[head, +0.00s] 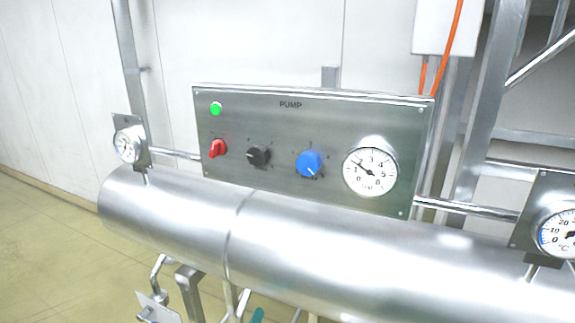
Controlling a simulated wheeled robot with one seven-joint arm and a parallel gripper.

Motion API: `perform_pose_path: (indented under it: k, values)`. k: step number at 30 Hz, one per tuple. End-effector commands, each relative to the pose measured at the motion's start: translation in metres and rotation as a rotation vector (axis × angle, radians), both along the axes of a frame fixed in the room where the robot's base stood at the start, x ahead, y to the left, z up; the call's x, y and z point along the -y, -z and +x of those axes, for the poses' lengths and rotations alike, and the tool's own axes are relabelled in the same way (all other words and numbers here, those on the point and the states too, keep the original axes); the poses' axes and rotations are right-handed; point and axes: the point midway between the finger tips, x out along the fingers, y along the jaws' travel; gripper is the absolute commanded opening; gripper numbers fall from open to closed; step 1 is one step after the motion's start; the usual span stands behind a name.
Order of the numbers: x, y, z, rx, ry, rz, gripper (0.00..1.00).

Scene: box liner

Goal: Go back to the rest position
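My gripper and arm do not show in the head view. A steel panel marked PUMP (290,185) stands in the middle, behind a large steel pipe. On it are a lit green lamp (216,108), a red knob (217,148), a black knob (258,155) and a blue knob (309,164). A round white gauge (370,172) sits at the panel's right end, its needle pointing to the upper left.
The thick steel pipe (340,250) runs across the front. A small gauge (127,145) stands left and a °C gauge (560,230) right. Steel posts and rails (485,110), an orange cable (451,30) and a white box (428,25) are at right. Floor (50,230) shows at left.

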Motion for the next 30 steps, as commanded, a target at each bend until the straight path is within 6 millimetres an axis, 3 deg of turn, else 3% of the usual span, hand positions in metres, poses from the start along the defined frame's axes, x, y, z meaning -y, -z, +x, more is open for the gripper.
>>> perform_pose_path:
  k: [3,8,15,24,30]
  values:
    - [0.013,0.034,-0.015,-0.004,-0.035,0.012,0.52]
    - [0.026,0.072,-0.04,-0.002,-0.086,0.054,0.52]
    - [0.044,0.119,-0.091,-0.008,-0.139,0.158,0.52]
    - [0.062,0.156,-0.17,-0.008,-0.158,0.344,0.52]
    - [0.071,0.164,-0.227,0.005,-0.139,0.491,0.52]
